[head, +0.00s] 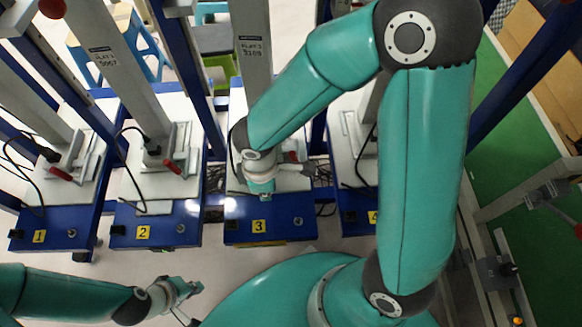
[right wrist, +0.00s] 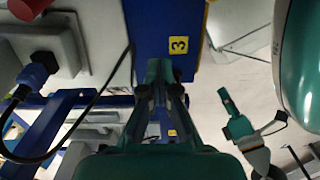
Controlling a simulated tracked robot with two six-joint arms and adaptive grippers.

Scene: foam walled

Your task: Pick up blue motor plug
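A blue plug (right wrist: 30,82) shows at the left of the right wrist view. It meets a black connector on a grey housing, and a black cable curves from it. I cannot make the plug out in the head view. My right gripper (head: 265,191) is over the blue base marked 3 (head: 270,232). In the right wrist view its fingers (right wrist: 159,66) look shut and empty, to the right of the plug and apart from it. My left gripper (head: 193,287) is low at the left of the head view, away from the stations. Its finger opening is unclear.
Stations marked 1 (head: 62,223), 2 (head: 157,225) and 4 (head: 352,213) stand beside it, with upright posts and black cables between. Green floor (head: 510,180) lies at the right.

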